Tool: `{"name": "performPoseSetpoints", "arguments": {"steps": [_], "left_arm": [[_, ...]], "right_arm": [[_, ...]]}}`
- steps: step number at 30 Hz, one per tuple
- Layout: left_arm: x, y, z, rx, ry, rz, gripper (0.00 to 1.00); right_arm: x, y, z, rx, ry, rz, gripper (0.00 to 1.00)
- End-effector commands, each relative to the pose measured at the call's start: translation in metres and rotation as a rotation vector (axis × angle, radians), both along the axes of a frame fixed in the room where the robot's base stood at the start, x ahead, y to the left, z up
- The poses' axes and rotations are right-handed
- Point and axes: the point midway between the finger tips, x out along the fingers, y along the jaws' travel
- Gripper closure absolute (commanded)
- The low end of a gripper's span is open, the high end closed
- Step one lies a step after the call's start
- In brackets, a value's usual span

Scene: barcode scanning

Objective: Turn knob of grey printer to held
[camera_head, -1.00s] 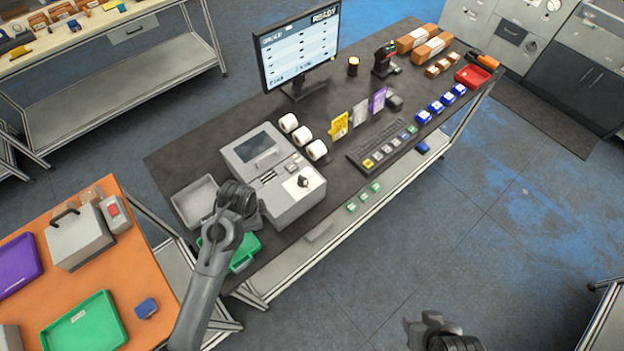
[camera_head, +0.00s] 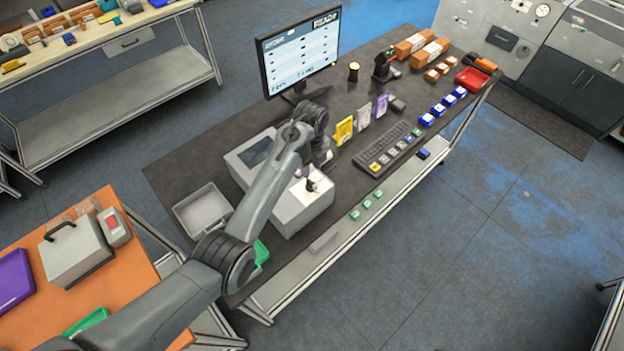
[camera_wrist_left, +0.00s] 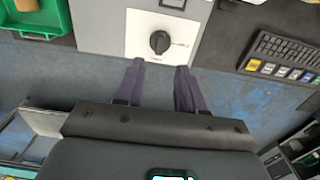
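The grey printer (camera_head: 322,209) stands on the dark table, its body partly covered by my left arm. Its black knob (camera_head: 312,185) sits on a white plate on its top; in the left wrist view the knob (camera_wrist_left: 160,42) lies just beyond the gap between the fingertips. A small black mark is printed to the right of the knob there, too small to read. My left gripper (camera_wrist_left: 160,66) is open and empty, its two dark fingers apart and not touching the knob. In the head view the fingers are mostly hidden by the arm. My right gripper is not in view.
A monitor (camera_head: 299,52) stands behind the printer. A green tray (camera_wrist_left: 40,20) shows in the left wrist view.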

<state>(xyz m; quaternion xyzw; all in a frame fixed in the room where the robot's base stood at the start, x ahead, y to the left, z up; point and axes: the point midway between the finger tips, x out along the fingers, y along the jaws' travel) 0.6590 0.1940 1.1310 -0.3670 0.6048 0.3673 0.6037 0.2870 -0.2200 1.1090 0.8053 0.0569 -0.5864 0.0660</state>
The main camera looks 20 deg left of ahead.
Motion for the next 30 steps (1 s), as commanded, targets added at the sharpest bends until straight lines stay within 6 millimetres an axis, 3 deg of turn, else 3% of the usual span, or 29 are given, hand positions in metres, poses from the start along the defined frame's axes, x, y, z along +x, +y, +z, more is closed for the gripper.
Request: {"name": "performPoseSetpoints", "arguments": {"steps": [6, 13, 27, 30], "left_arm": [[-0.001, 0.0, -0.037, 0.0, 0.003, 0.002, 0.62], [0.0, 0.0, -0.065, 0.0, 0.001, 0.002, 0.62], [0.0, 0.0, -0.076, 0.0, -0.002, 0.002, 0.62], [0.0, 0.0, -0.076, 0.0, -0.001, 0.003, 0.74]], "right_arm": [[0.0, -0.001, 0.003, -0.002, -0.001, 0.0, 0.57], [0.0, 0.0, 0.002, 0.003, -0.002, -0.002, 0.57], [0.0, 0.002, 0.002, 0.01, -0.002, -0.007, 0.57], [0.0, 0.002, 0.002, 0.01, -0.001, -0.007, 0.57]]}}
